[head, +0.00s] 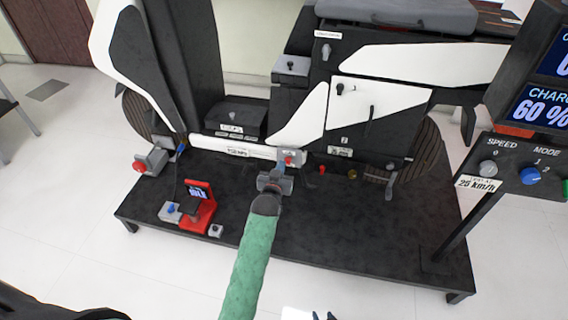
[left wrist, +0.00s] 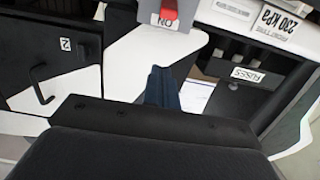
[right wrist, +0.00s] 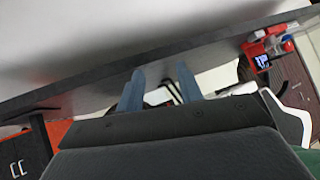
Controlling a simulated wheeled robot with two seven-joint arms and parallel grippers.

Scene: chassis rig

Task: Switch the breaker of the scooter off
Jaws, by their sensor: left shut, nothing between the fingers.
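The scooter (head: 310,110) stands on a black platform, with white and black panels. Its breaker is a grey box with a red lever (head: 289,159) low on the scooter's side. In the left wrist view the breaker's red lever (left wrist: 162,9) is at the top edge, partly cut off, with an upside-down ON label (left wrist: 166,22). My left gripper (head: 274,179) is just in front of the breaker; its blue fingers (left wrist: 163,72) are shut and empty, apart from the lever in that picture. My right gripper (right wrist: 160,72) is open and empty, near the platform's edge.
The black platform (head: 370,240) is bare at the front right. A red stand with a small display (head: 203,212) and a grey box with a red knob (head: 140,167) are at its left. A control panel (head: 520,160) with knobs rises at the right.

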